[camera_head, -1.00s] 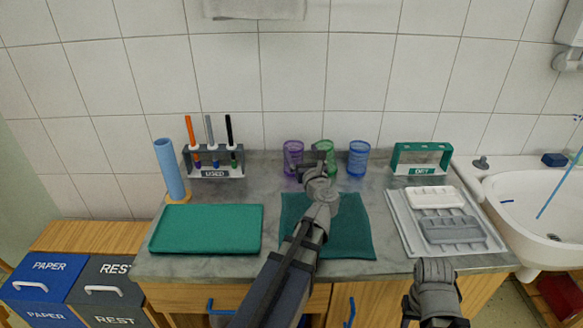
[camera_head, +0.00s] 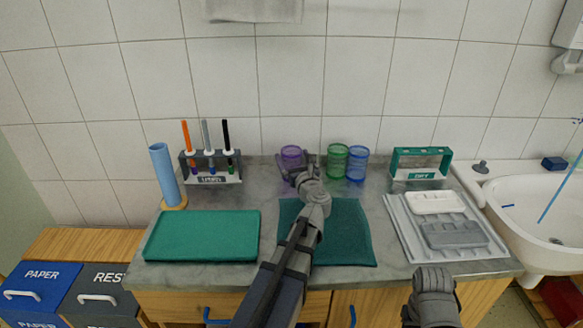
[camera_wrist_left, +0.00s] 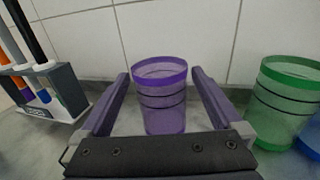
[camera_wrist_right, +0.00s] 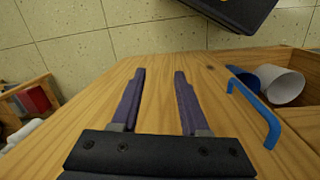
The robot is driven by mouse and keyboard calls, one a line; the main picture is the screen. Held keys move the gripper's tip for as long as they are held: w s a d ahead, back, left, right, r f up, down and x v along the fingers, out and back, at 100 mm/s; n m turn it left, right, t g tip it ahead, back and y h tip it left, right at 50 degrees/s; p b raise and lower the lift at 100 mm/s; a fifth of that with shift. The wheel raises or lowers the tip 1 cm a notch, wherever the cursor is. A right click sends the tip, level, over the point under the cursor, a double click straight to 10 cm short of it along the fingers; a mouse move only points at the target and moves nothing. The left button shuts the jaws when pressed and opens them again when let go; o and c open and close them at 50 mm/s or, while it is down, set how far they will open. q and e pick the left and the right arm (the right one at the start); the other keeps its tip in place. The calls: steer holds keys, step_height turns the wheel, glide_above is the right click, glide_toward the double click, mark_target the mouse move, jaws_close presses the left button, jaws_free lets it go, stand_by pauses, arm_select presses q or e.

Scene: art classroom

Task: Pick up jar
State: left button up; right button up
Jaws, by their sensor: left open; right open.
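Three see-through jars stand upright at the back of the grey counter. The purple jar (camera_head: 291,153) is on the left, the green jar (camera_head: 337,160) is to its right, and the blue jar (camera_head: 357,163) is beside the green one. My left gripper (camera_head: 297,170) is open at the purple jar and hides its lower part. In the left wrist view, the purple jar (camera_wrist_left: 160,97) stands between the two open fingers, with gaps on both sides. The green jar (camera_wrist_left: 284,104) is outside the right finger. My right gripper (camera_wrist_right: 158,95) is open and empty, low before the wooden cabinet front.
A USED rack (camera_head: 212,167) with several brushes stands at left, beside a blue cylinder (camera_head: 165,172). A green tray (camera_head: 202,236) and dark green cloth (camera_head: 345,232) lie in front. A DRY rack (camera_head: 420,163), a white tray (camera_head: 398,222) and a sink (camera_head: 545,210) are at right.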

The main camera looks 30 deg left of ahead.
mark_target(289, 150)
arm_select(q)
steer(key=x, duration=0.5)
steer(key=shift+f, duration=0.1)
steer(key=c, duration=1.2)
steer(key=shift+c, duration=0.2)
step_height(289, 150, up, 10)
steer(key=p, duration=1)
